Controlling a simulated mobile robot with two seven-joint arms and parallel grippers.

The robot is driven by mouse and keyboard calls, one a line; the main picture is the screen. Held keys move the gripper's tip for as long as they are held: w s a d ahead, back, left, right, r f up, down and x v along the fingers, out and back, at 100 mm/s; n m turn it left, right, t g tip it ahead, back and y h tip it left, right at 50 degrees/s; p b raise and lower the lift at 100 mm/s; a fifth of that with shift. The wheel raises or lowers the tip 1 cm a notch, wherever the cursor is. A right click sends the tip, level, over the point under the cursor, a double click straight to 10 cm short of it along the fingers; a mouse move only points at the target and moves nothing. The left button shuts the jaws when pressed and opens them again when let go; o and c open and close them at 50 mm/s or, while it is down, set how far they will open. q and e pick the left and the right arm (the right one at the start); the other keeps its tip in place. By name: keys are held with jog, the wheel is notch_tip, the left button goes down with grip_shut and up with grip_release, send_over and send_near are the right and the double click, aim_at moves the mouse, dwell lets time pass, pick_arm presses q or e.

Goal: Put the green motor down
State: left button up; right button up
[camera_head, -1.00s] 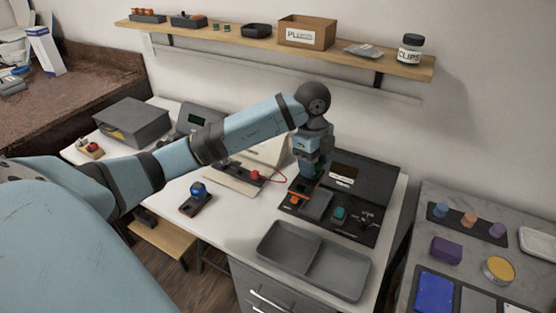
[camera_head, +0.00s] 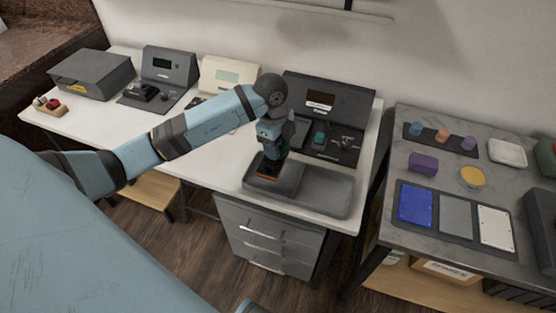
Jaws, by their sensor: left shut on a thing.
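My left gripper (camera_head: 274,153) points down over the left compartment of the grey two-part tray (camera_head: 335,213) at the front of the white table. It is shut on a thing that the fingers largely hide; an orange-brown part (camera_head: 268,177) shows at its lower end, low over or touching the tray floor. I cannot clearly make out the green of the motor or whether it rests on the tray. A teal piece (camera_head: 319,139) sits in the dark station behind the gripper. My right gripper is not in view.
The dark station (camera_head: 327,101) stands behind the tray. The tray's right compartment is empty. A drawer unit (camera_head: 268,234) is below. A grey side table at right holds a purple block (camera_head: 423,164), a yellow round tin (camera_head: 472,177) and blue, grey and white plates.

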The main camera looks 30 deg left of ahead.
pick_arm(q)
notch_tip(320, 180, down, 2)
jog(key=shift+f, duration=0.2)
notch_tip(320, 180, down, 3)
jog(key=shift+f, duration=0.45)
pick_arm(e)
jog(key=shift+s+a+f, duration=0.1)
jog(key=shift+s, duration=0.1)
pick_arm(q)
jog(key=shift+f, duration=0.15)
jog(key=o, duration=0.9)
jog(key=shift+o, duration=0.2)
